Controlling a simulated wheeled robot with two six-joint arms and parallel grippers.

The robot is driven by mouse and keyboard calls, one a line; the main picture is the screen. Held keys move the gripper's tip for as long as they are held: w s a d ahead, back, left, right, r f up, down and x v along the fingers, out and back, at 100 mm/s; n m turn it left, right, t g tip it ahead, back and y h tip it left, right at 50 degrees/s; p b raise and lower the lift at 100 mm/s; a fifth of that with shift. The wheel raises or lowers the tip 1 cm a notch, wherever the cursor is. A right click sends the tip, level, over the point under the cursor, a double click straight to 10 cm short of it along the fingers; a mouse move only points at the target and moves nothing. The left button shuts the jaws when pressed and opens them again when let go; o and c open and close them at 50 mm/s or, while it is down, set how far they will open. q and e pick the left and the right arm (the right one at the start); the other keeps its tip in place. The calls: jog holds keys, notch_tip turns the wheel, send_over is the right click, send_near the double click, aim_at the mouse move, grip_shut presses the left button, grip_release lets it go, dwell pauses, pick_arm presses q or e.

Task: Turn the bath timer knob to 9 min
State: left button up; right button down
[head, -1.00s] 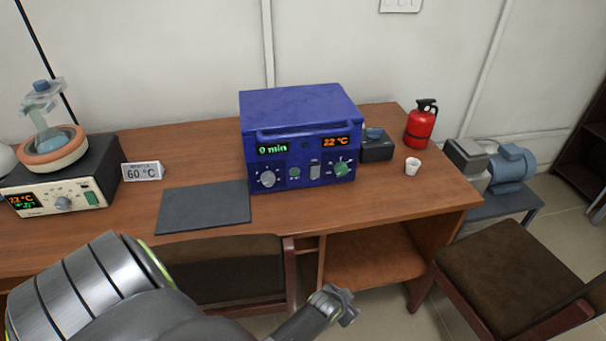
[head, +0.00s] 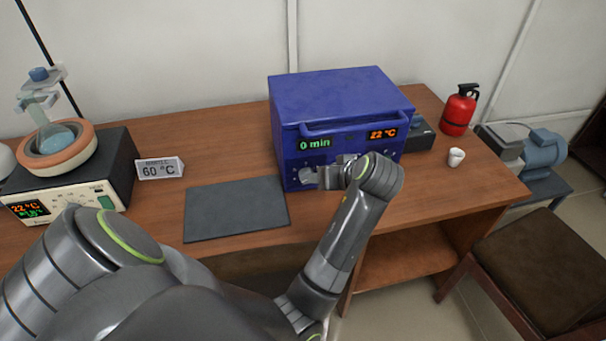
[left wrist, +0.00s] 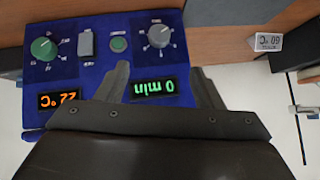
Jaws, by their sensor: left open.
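The blue bath unit (head: 335,100) stands on the wooden desk; its green display (head: 315,143) reads 0 min and its orange one (head: 383,134) 22 °C. In the upside-down left wrist view, the grey timer knob (left wrist: 160,36) sits beside the 0 min display (left wrist: 153,86). My left gripper (left wrist: 159,66) is open and empty. Its fingers point at the panel, one on either side of the knob's line, with the tips appearing short of the knob. In the head view my left gripper (head: 326,174) covers much of the lower panel, so the knob is not clear there. My right gripper is out of view.
A green knob (left wrist: 44,48), a rocker switch (left wrist: 87,42) and a green button (left wrist: 119,44) share the panel. A dark mat (head: 237,207), a 60 °C sign (head: 160,168) and a heating mantle (head: 70,175) lie left. A white cup (head: 456,157) and red extinguisher (head: 459,109) stand right.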

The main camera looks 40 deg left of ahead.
aim_at(308, 178)
pick_arm(q)
jog(key=x, duration=1.5)
jog(key=shift+w+a+f+p, duration=0.15)
jog(key=shift+f+p, duration=0.05)
jog(key=shift+p, duration=0.15)
jog(key=shift+w+a+f, duration=0.15)
jog(key=shift+a+f, duration=0.15)
jog(key=c, duration=1)
jog(key=shift+w+d+r+m+g+y+p, duration=0.15)
jog(key=shift+m+g+y+p, duration=0.2)
jog(key=shift+p, duration=0.25)
jog(key=shift+f+m+g+y, duration=0.2)
jog(key=shift+m+g+y, duration=0.35)
jog(key=shift+g+y, duration=0.3)
jog(key=o, duration=1)
